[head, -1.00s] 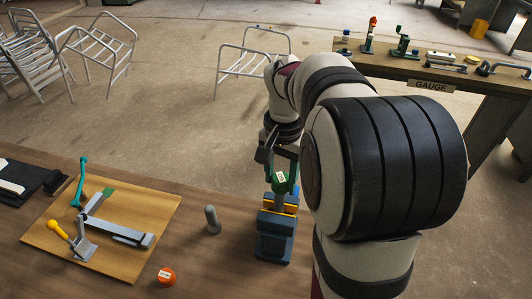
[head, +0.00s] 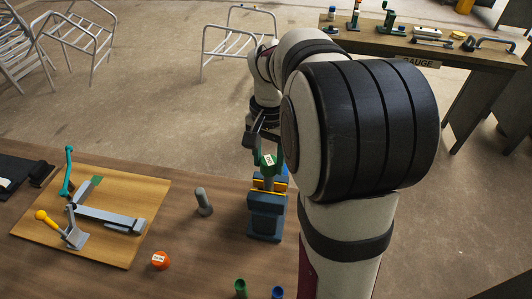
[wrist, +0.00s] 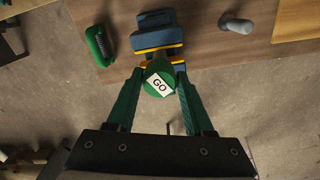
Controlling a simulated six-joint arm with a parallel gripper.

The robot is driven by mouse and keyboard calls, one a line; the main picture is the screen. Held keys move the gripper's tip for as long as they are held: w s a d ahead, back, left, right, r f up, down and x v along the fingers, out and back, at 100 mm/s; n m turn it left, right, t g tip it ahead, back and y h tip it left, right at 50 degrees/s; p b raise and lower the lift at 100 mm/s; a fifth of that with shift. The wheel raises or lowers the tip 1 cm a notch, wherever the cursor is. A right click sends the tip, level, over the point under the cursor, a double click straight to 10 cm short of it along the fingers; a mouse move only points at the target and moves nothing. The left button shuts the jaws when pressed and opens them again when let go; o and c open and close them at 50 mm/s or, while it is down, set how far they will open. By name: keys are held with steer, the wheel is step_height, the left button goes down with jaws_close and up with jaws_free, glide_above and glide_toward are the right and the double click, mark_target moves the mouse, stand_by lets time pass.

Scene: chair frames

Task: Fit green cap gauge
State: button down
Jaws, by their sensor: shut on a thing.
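The green cap gauge (head: 268,161) has a white label, which reads GO in the wrist view (wrist: 159,83). My gripper (wrist: 160,70) is shut on it, one green finger on each side. In the head view my gripper (head: 262,146) is partly hidden behind my arm. The cap is at the blue vise (head: 266,222) with yellow jaw edges, at the table's far edge. The vise also shows just beyond the cap in the wrist view (wrist: 158,37). I cannot tell whether cap and vise touch, or what the jaws hold.
A grey upright peg (head: 203,201) stands left of the vise. An orange labelled cap (head: 160,260) lies nearer. A wooden board with a clamp fixture (head: 110,218) is at left. Green (head: 240,288) and blue (head: 278,292) pieces show at the bottom edge. The GAUGE bench (head: 440,58) stands behind.

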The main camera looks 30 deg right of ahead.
steer(key=shift+f, duration=0.6)
steer(key=shift+f, duration=0.2)
steer(key=shift+c, duration=1)
jaws_free()
step_height(320, 180, up, 16)
steer(key=shift+a+f, duration=0.1)
